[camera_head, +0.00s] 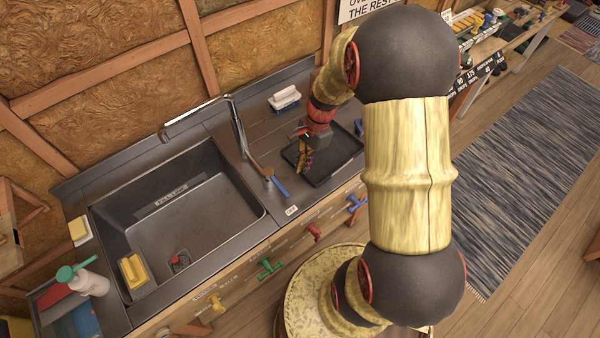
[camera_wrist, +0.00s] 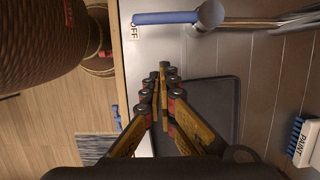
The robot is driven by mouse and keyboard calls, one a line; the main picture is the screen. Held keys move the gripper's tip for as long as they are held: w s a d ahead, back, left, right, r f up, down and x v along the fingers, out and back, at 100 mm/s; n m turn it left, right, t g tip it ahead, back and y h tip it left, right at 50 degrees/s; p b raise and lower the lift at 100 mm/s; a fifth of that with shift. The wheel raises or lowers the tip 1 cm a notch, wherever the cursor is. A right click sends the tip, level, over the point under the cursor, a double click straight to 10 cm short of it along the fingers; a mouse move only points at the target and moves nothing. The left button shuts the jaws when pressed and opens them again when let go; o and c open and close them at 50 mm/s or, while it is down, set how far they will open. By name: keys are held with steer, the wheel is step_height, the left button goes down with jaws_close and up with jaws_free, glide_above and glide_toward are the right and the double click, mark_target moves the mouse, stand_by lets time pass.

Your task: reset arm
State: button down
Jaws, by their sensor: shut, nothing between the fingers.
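My gripper (camera_head: 304,158) is over the left part of a dark tray (camera_head: 338,157) on the counter to the right of the sink. In the wrist view my gripper (camera_wrist: 163,72) has its yellow fingers brought together at the tips, with nothing between them. The tray (camera_wrist: 226,105) lies beyond the fingers there, partly hidden by them. My arm reaches from the right of the head view over the counter, bent down toward the tray.
The sink (camera_head: 185,215) and its tall faucet (camera_head: 228,100) stand left of my gripper. A blue-handled lever (camera_head: 278,186) is close by. A white-and-blue brush (camera_head: 285,100) sits behind. Colored knobs, including a red one (camera_head: 313,232), line the counter front. Floor is open at right.

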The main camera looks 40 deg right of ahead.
steer(key=v, duration=0.6)
steer(key=shift+r+p, duration=0.3)
steer(key=shift+p, duration=0.1)
steer(key=shift+a, duration=0.15)
steer(key=s+a+r+n+t+h+b, duration=0.1)
steer(key=s+a+r+n+t+b, duration=0.1)
steer(key=s+a+r+n, duration=0.4)
steer(key=s+a+r+n+t+h+b, duration=0.1)
steer(key=s+a+r+n+t+b, duration=0.2)
steer(key=s+a+r+n, duration=0.3)
steer(key=a+r+n, duration=0.3)
steer(key=r+n, duration=0.2)
steer(key=shift+s+n+t+h+b, duration=0.15)
steer(key=shift+n+t+h+b, duration=0.15)
steer(key=shift+h, duration=0.1)
steer(key=shift+a, duration=0.1)
